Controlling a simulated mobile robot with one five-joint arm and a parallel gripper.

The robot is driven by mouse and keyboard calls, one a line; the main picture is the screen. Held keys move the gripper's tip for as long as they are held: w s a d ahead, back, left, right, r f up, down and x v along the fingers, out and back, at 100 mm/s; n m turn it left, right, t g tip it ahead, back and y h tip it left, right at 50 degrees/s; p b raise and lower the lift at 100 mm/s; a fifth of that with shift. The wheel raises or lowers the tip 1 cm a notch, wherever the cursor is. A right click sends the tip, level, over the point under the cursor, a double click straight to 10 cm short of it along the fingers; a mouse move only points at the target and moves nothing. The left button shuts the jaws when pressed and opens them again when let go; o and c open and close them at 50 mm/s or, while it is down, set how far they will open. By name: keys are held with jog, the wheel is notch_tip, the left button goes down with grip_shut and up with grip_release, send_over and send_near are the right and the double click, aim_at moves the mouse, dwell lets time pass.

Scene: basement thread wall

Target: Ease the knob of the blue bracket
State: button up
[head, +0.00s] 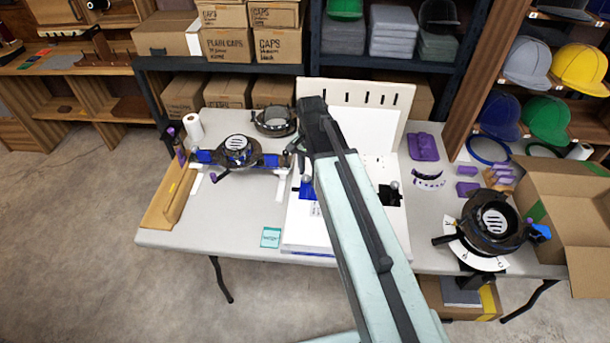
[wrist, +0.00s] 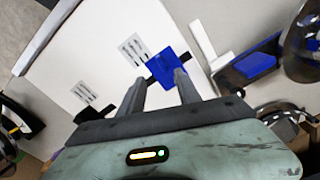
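The blue bracket (head: 306,191) sits on the white board, left of my arm in the head view, with a small grey knob (head: 307,179) at its top. In the wrist view the blue bracket (wrist: 165,69) lies just beyond my gripper (wrist: 159,77). My gripper's two fingers are apart, with the bracket showing between and past their tips. I see nothing held. The knob is not clear in the wrist view, and I cannot tell whether a finger touches the bracket. My arm hides part of the board in the head view.
A black bracket (head: 390,195) sits on the board (head: 310,232) to the right. A cap-holding fixture (head: 238,150) with blue parts stands left, and a round black fixture (head: 492,225) stands right. A cardboard box (head: 565,200) is at the right edge. The table's front left is mostly clear.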

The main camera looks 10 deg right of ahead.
aim_at(306, 177)
jog(key=w+m, duration=0.4)
jog(key=w, duration=0.1)
jog(key=shift+w+f+m, duration=0.25)
jog(key=shift+m, duration=0.15)
jog(key=shift+w+m, duration=0.45)
jog(key=shift+m, duration=0.35)
notch_tip(306, 177, down, 8)
jog(key=b, duration=0.8)
jog(key=shift+s, duration=0.1)
jog(key=shift+r, duration=0.1)
